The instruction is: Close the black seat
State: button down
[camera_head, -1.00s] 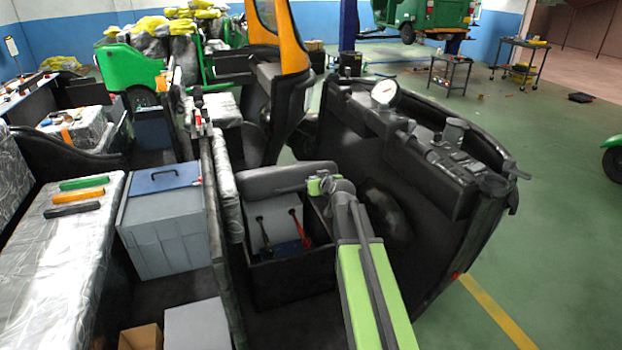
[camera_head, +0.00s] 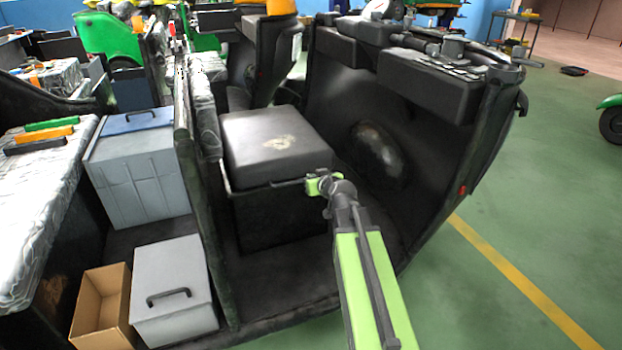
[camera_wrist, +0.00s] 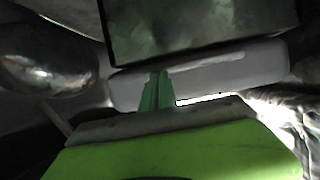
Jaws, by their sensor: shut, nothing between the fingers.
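The black seat (camera_head: 272,145) lies about flat over the dark box (camera_head: 275,218) in the head view, with a worn pale patch on its top. I see no opening into the box from here; whether the seat touches the rim all round I cannot tell. My gripper (camera_head: 313,185) is at the seat's right front edge, close to or touching it; the exact contact is not clear. In the wrist view my gripper (camera_wrist: 157,90) shows as green shut fingers in front of a rounded slab (camera_wrist: 225,75) that appears to be the seat. Nothing is held.
The vehicle's front panel and dashboard (camera_head: 430,85) stand right of the seat. A blue-lidded grey box (camera_head: 140,175), a grey handled box (camera_head: 172,290) and an open cardboard box (camera_head: 100,305) are at left. Green floor (camera_head: 540,190) is free at right.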

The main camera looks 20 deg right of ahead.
jog(key=shift+s+f+b, duration=0.2)
jog(key=shift+f+b, duration=0.45)
jog(key=shift+f, duration=0.45)
jog(key=shift+w+a+r, duration=0.1)
jog(key=shift+a, duration=0.05)
